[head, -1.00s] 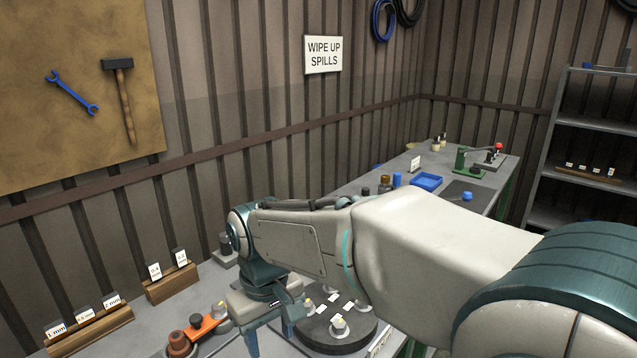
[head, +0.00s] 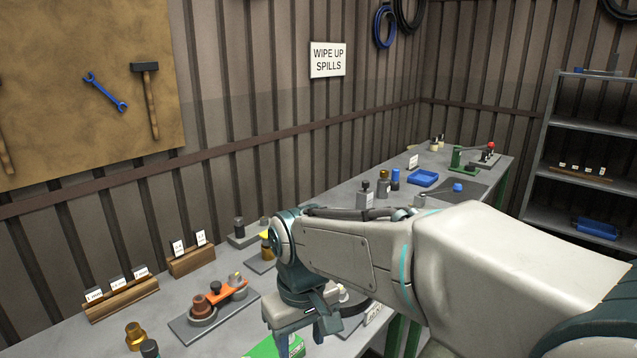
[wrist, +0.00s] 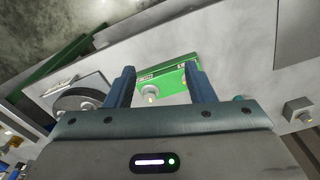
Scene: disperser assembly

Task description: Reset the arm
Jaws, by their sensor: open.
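My gripper (head: 303,343) is low in the middle of the head view, above the workbench (head: 185,349), its fingers pointing down. In the wrist view, my gripper (wrist: 160,72) is open, with a wide gap between its two blue fingers and nothing held. Part of a green piece also shows below my gripper in the head view (head: 268,349). My arm hides much of the bench's middle.
A dark round disc (wrist: 84,99) lies left of the fingers in the wrist view. An orange clamp-like piece (head: 227,292) sits on a grey plate left of my gripper. Wooden label holders (head: 122,300) stand by the wall. A blue tray (head: 422,178) is farther along the bench.

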